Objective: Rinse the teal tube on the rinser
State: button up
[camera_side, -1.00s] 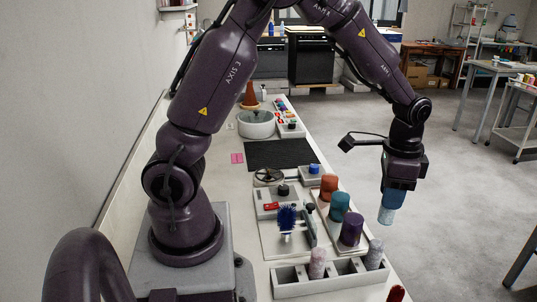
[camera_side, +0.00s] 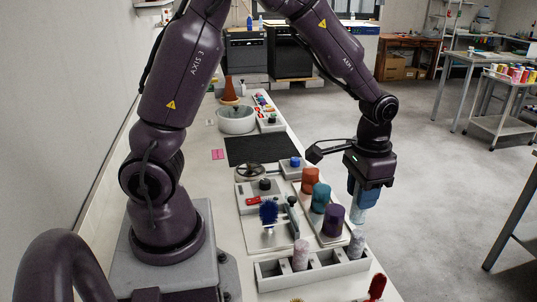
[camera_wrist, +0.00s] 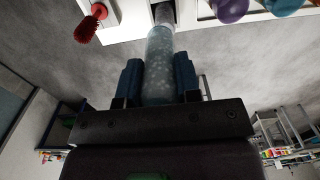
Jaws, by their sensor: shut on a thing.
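My gripper (camera_side: 362,198) is shut on a translucent pale teal tube (camera_side: 358,215), which hangs upright below the fingers. In the wrist view the tube (camera_wrist: 160,65) shows clear droplets or frosting between the two dark blue fingers. In the side view its lower end is just above and beside a greyish tube (camera_side: 356,244) at the right end of the white rack (camera_side: 315,273); I cannot tell whether they touch. A blue-bristled brush (camera_side: 268,213) stands upright on a pale plate to the left. I cannot tell which fixture is the rinser.
A pale pink tube (camera_side: 300,255) stands in the rack. Orange (camera_side: 310,180), teal (camera_side: 321,197) and purple (camera_side: 333,220) cups stand on a white board behind it. A spoked wheel (camera_side: 250,170) is farther back. A red brush (camera_side: 376,287) is at the front right.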

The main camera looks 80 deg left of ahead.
jog(key=shift+s+a+f+n, duration=1.5)
jog(key=shift+s+a+n, duration=0.8)
jog(key=shift+a, duration=4.5)
jog(key=shift+s+a+f+n, duration=1.6)
jog(key=shift+s+a, duration=1.15)
jog(key=shift+a, duration=4.1)
jog(key=shift+s+a+f+n, duration=1.4)
jog(key=shift+s+a+n, duration=0.95)
jog(key=shift+a, duration=4.45)
jog(key=shift+s+f+m, duration=0.2)
jog(key=shift+m, duration=0.05)
jog(key=shift+f, duration=0.8)
